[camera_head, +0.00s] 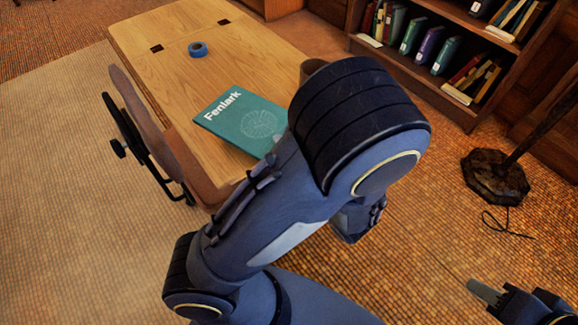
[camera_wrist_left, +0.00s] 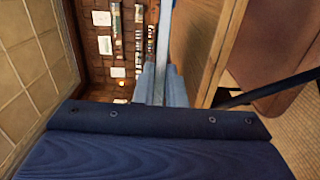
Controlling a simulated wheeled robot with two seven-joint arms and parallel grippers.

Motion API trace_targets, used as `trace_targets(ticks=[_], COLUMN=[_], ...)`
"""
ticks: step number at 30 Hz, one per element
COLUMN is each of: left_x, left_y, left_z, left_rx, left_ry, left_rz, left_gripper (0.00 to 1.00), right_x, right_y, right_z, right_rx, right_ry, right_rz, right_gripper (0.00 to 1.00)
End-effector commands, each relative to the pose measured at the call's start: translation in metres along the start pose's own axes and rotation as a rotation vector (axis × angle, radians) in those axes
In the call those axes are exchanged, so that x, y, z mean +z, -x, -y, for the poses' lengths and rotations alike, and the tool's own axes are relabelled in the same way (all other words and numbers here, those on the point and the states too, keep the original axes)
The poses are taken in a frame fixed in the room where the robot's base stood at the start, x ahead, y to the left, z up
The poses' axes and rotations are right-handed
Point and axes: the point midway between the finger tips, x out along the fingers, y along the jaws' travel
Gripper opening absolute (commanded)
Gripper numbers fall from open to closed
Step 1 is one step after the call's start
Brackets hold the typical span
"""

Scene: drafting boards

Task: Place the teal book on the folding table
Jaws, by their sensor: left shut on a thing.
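The teal book (camera_head: 243,120), titled "Fenlark", appears over the near end of the light wooden folding table (camera_head: 165,75), cover up. In the left wrist view the book (camera_wrist_left: 164,40) shows edge-on as a thin blue strip between the fingers of my left gripper (camera_wrist_left: 160,85), which is shut on it. There it looks apart from the table (camera_wrist_left: 215,50). My left arm hides most of that gripper and the book's near right corner in the head view. My right gripper (camera_head: 510,295) is at the lower right, cut off by the frame, away from the book.
A blue tape roll (camera_head: 198,49) lies on the far half of the table. A chair (camera_head: 145,115) stands against the table's left side. A bookshelf (camera_head: 430,85) with several books is at the upper right. A dark stand base (camera_head: 495,178) with a cord is on the floor.

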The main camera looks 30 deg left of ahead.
Motion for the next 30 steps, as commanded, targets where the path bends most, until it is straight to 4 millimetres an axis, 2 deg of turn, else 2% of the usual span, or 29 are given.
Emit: trace_targets(ticks=[7,12,24,25,30], left_x=[0.006,0.006,0.006,0.006,0.006], left_y=[0.011,0.011,0.011,0.011,0.011], left_z=[0.016,0.044,0.047,0.047,0.047], left_rx=[0.003,0.003,0.003,0.001,0.000], left_ry=[0.000,-0.001,0.000,0.000,0.001], left_rz=[0.002,0.000,0.000,0.000,0.000], left_gripper=[0.00,0.00,0.00,0.13,0.33], right_x=[0.004,0.013,0.012,0.012,0.012], right_y=[-0.008,-0.025,-0.024,-0.024,-0.024], right_z=[-0.004,-0.011,-0.011,-0.011,-0.011], right_rx=[0.000,0.000,0.000,0.000,0.000], right_ry=[0.000,0.000,0.000,0.000,0.000], right_rz=[0.000,0.000,0.000,0.000,0.000], right_gripper=[0.36,0.36,0.36,0.36,0.36])
